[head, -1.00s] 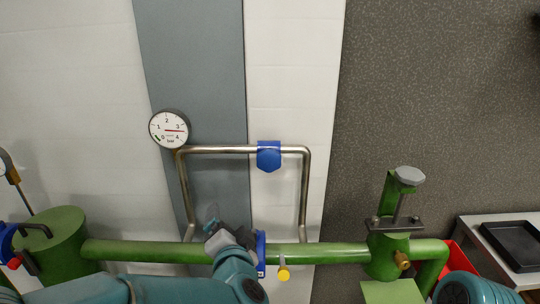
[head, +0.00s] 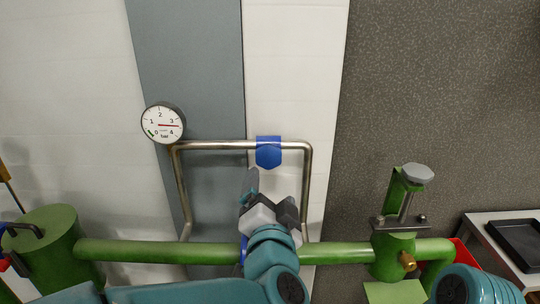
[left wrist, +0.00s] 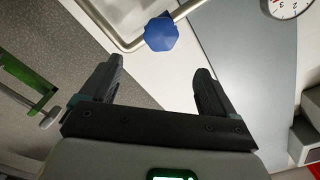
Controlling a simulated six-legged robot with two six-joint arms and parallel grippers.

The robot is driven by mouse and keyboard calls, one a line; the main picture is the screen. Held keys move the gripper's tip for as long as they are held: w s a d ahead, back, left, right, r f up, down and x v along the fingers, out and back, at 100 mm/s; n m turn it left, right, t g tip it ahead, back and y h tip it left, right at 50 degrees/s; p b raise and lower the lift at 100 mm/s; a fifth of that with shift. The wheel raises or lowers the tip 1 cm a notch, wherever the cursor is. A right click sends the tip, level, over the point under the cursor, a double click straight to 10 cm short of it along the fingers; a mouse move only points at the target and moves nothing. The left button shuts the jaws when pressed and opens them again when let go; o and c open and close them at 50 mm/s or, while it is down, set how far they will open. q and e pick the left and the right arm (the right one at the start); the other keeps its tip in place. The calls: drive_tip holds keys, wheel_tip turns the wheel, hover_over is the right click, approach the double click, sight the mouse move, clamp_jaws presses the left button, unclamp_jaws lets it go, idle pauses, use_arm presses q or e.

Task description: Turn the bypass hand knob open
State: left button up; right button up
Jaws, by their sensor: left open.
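The bypass hand knob (head: 268,153) is blue and sits on the top run of the steel bypass pipe (head: 217,145). In the left wrist view the blue knob (left wrist: 161,33) shows its faceted face beyond the fingertips, between the two fingers' lines. My left gripper (head: 268,188) is open and empty, just below the knob in the head view and apart from it. Its two black fingers (left wrist: 156,85) are spread in the left wrist view. My right gripper is not visible; a teal part of my right arm shows at the lower right of the head view.
A round pressure gauge (head: 163,123) is at the pipe's upper left corner. The green main pipe (head: 150,251) runs below the bypass. A green valve (head: 393,253) stands right, with a table bearing a black tray (head: 515,243) beyond.

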sight(270, 158)
use_arm(q)
drive_tip(key=w+p, duration=0.1)
drive_tip(key=w, duration=1.3)
drive_tip(key=c, duration=1)
drive_tip(key=shift+o, duration=0.2)
